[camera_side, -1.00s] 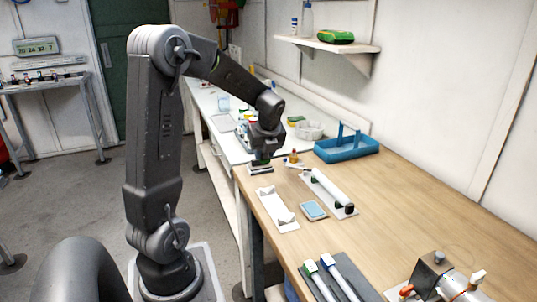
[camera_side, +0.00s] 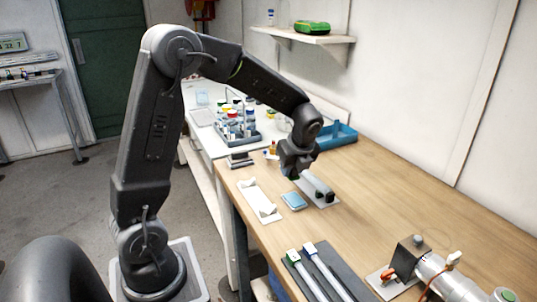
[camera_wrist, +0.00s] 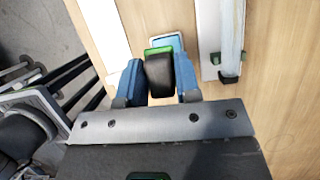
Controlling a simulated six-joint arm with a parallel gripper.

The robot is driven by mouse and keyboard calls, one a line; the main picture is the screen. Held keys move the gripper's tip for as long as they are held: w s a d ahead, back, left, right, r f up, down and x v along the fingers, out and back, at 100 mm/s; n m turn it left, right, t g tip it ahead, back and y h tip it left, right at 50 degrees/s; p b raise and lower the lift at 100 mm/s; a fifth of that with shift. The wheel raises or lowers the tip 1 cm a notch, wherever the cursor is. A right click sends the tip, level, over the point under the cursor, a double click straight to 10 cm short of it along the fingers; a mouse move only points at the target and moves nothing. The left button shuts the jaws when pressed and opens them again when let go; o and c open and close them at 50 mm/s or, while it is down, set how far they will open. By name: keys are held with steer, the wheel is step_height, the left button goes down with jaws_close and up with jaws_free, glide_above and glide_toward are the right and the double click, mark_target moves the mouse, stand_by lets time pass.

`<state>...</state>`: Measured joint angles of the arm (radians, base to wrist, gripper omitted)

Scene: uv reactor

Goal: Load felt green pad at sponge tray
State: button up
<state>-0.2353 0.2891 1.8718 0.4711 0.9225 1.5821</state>
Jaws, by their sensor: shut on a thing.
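My gripper (camera_side: 293,174) is above the wooden bench, and in the wrist view its two blue fingers (camera_wrist: 158,82) are shut on a black block with a green edge, the felt green pad (camera_wrist: 160,72). The pad is mostly hidden by my gripper in the side view. The sponge tray (camera_side: 293,201), a small flat tray with a light blue sponge surface, lies on the bench just below my gripper. In the wrist view the sponge tray (camera_wrist: 168,40) shows partly behind the pad, which covers its lower part. The pad appears held above it.
A white cradle plate (camera_side: 259,200) lies left of the sponge tray. A tube on a white plate (camera_wrist: 222,45) lies close on the right. A dark stacked block (camera_side: 240,160), a bottle rack (camera_side: 250,136) and a blue bin (camera_side: 338,136) stand further back.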

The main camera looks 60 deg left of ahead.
mark_target(292, 197)
steer(key=shift+w+d+f, duration=0.15)
steer(key=shift+d, duration=0.2)
steer(key=shift+w+d+f, duration=0.1)
steer(key=shift+d, duration=0.25)
steer(key=shift+f, duration=2.85)
steer(key=shift+f, duration=0.6)
steer(key=shift+r, duration=3.6)
